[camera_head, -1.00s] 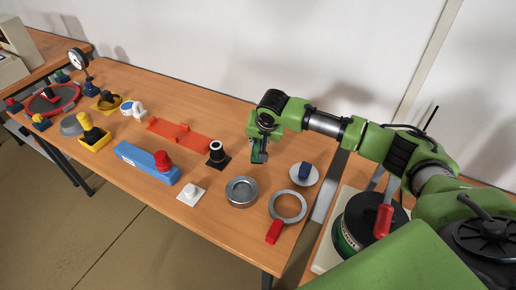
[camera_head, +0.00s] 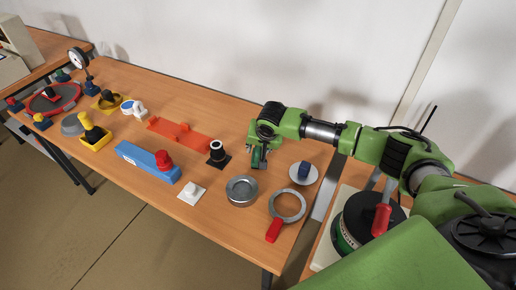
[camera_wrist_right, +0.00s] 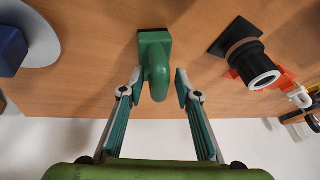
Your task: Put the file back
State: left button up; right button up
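A green piece (camera_wrist_right: 155,65) with a rounded handle and a block-like base is on the wooden table in the right wrist view. It also shows in the head view (camera_head: 256,157), partly hidden by the fingers. I cannot tell if it is the file; no other thing is clearly a file. My right gripper (camera_head: 259,160) is over the right part of the table, pointing down. In the wrist view the gripper (camera_wrist_right: 155,88) is open, with one finger on each side of the green handle and gaps between. My left gripper is not in view.
A black-and-white cylinder on a black base (camera_head: 217,154) stands close left of the right gripper. A blue knob on a white disc (camera_head: 304,172) is close right. A metal ring dish (camera_head: 241,191) and a red-handled ring (camera_head: 288,206) lie in front. An orange holder (camera_head: 180,134) is farther left.

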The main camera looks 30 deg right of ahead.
jog(key=v, duration=1.2)
jog(key=shift+r+b, duration=0.15)
jog(key=shift+b, duration=0.25)
